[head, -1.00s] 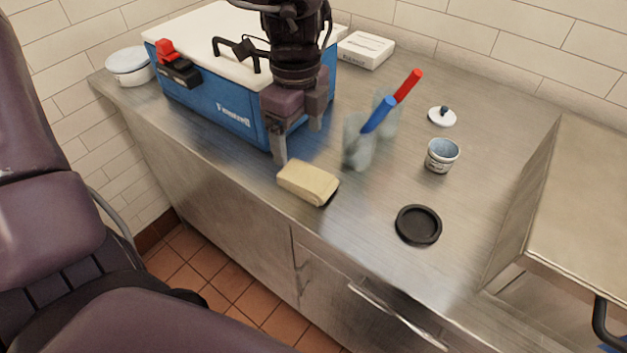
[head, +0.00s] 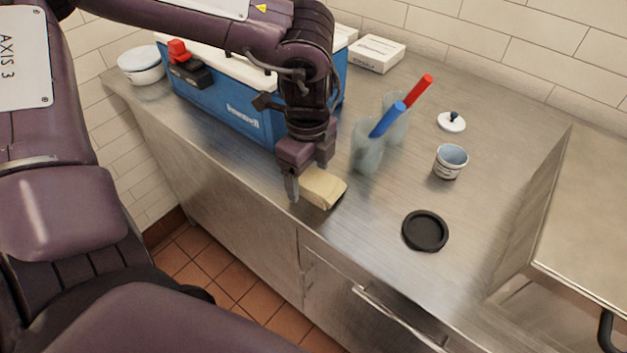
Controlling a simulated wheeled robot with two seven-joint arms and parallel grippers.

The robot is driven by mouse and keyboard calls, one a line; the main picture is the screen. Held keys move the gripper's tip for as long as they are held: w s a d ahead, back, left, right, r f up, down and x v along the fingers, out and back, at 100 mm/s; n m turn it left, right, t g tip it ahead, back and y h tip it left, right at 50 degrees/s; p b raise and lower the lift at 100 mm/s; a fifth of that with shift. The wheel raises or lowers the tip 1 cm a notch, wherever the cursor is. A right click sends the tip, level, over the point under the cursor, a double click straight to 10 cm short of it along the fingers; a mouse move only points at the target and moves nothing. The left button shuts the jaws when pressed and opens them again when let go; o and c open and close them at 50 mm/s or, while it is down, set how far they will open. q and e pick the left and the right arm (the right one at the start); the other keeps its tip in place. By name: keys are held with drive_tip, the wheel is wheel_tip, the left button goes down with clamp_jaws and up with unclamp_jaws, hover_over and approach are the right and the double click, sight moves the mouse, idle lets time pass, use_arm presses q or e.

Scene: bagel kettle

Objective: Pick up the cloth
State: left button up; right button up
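The cloth (head: 325,189) is a beige, folded, block-like bundle on the steel counter, near its front edge. My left gripper (head: 308,178) points down over the left end of the cloth. It is open, with one finger at the cloth's near left side and the other towards its far side. The far fingertip is partly hidden, and I cannot tell whether either finger touches the cloth. My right gripper is not in view.
A blue cooler box (head: 228,105) stands just behind the gripper. A black round dish (head: 425,231), small jar (head: 450,161) and white lid (head: 451,122) lie further right.

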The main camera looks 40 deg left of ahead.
sight(308, 175)
use_arm(q)
drive_tip(key=c, duration=0.9)
drive_tip(key=shift+r, duration=0.1)
wheel_tip(308, 175, up, 20)
drive_tip(key=shift+f, duration=0.1)
